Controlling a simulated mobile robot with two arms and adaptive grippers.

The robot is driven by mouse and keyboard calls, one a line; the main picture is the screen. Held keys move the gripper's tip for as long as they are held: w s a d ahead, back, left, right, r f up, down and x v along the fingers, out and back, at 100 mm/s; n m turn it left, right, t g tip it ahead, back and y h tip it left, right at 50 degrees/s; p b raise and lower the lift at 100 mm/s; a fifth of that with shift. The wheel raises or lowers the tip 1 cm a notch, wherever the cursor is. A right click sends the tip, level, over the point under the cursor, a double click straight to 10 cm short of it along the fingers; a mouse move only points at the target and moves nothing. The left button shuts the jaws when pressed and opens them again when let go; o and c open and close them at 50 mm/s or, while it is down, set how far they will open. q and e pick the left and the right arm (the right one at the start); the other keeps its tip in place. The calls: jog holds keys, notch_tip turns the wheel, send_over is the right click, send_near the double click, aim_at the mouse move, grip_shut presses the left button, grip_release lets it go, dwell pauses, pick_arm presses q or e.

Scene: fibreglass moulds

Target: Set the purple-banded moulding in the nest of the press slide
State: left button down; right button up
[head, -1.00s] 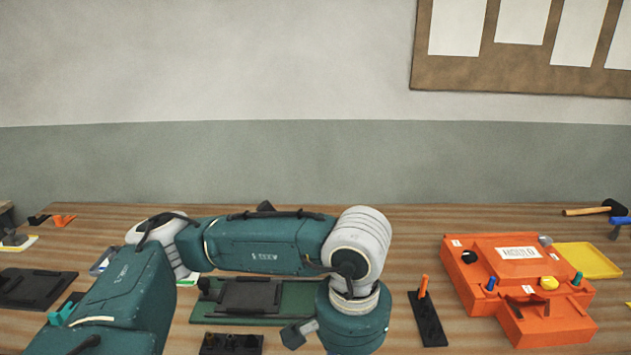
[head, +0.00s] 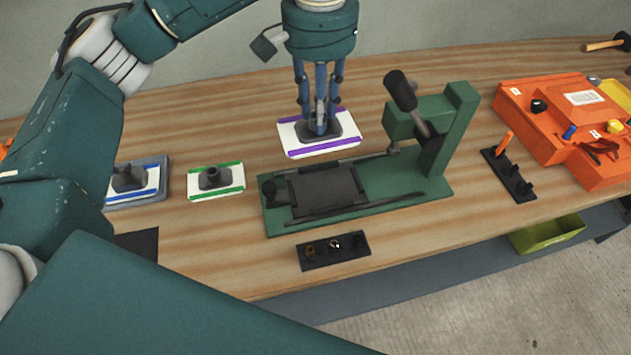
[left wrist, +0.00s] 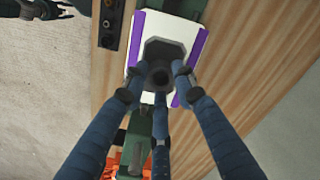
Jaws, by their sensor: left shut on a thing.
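The purple-banded moulding (head: 345,148) is a white plate with two purple bands and a dark grey knob. My left gripper (head: 320,130) is shut on the knob. In the left wrist view the moulding (left wrist: 146,25) hangs level between the fingers (left wrist: 160,80) and overlaps the green press, hiding its slide. The press slide's nest (head: 325,187) is a dark, empty plate on the green press (head: 385,185); in the head view the moulding appears just behind it. What seems to be my right gripper (left wrist: 45,10) shows small at the left wrist view's top left; its fingers are unclear.
A blue-banded moulding (head: 145,179) and a green-banded one (head: 232,182) lie left of the press. The press's lever (head: 401,90) stands up at its right. A black holed block (head: 333,250) lies in front. A peg rack (head: 508,175) and orange box (head: 560,120) are right.

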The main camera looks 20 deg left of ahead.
pick_arm(q)
jog(key=shift+w+d+r, duration=0.65)
jog(key=shift+d+r, duration=0.05)
jog(key=shift+d, duration=0.05)
jog(key=f, duration=0.3)
jog(key=shift+s+d+m, duration=0.15)
jog(key=shift+d+m, duration=0.05)
jog(key=shift+m, duration=0.1)
notch_tip(320, 180, down, 11)
jog(key=p, duration=0.3)
send_over(325, 187)
notch_tip(325, 187, down, 5)
jog(key=shift+p, duration=0.45)
jog(key=shift+f, duration=0.15)
pick_arm(e)
jog(key=d+r, duration=0.2)
jog(key=r, duration=0.1)
jog(key=shift+s+d+r, duration=0.1)
jog(key=shift+d, duration=0.1)
pick_arm(q)
jog(key=shift+f+b, duration=0.25)
jog(key=shift+b, duration=0.2)
jog(key=c, duration=1.4)
grip_release()
pick_arm(e)
jog(key=shift+f, duration=0.35)
